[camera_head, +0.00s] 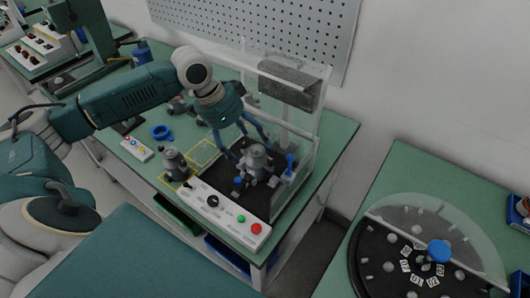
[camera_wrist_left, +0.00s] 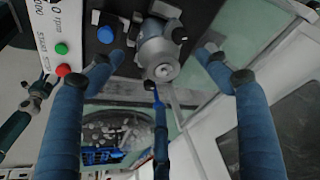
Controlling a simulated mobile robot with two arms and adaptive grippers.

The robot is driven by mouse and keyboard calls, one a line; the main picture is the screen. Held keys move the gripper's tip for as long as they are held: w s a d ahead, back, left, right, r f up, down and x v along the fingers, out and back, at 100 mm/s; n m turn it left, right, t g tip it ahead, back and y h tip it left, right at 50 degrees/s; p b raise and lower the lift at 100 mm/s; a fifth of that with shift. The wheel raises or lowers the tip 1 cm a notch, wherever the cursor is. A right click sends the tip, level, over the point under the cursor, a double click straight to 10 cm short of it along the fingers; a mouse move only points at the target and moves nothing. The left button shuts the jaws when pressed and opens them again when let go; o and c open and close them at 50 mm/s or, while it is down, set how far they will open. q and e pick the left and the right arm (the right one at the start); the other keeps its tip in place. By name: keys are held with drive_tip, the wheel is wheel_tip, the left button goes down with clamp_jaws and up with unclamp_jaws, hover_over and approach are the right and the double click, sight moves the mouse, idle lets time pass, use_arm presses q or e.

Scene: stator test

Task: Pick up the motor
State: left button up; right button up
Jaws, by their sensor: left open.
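A grey metal motor (camera_head: 256,159) sits upright on the black base of the test stand (camera_head: 225,187), inside clear panels. My left gripper (camera_head: 252,146) is above and beside it, with its blue fingers reaching down. In the left wrist view the motor (camera_wrist_left: 158,48) is at the top middle, between the spread blue fingers of the left gripper (camera_wrist_left: 166,75). The fingers are open, and I see no clear contact with the motor. A second grey motor (camera_head: 175,165) stands on the table left of the stand.
The control panel (camera_head: 230,218) with a black knob, green button and red button lies along the stand's front. A blue ring (camera_head: 161,132) and a small white button box (camera_head: 136,149) lie left. Clear panels (camera_head: 310,140) close the stand's right side. A round black turntable (camera_head: 385,262) is at right.

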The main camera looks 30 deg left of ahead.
sight(253, 152)
use_arm(q)
drive_tip(key=p+x, duration=0.1)
drive_tip(key=x, duration=0.2)
drive_tip(key=shift+f+p, duration=0.35)
drive_tip(key=x, duration=0.2)
drive_tip(key=shift+w+f, duration=0.15)
drive_tip(key=shift+f, duration=0.4)
drive_tip(key=shift+r, duration=0.15)
drive_tip(key=c, duration=1.9)
drive_tip(key=shift+w+r, duration=0.15)
use_arm(e)
drive_tip(key=s+r, duration=0.2)
drive_tip(key=s, duration=0.1)
drive_tip(key=shift+s+a, duration=0.1)
drive_tip(key=shift+s, duration=0.2)
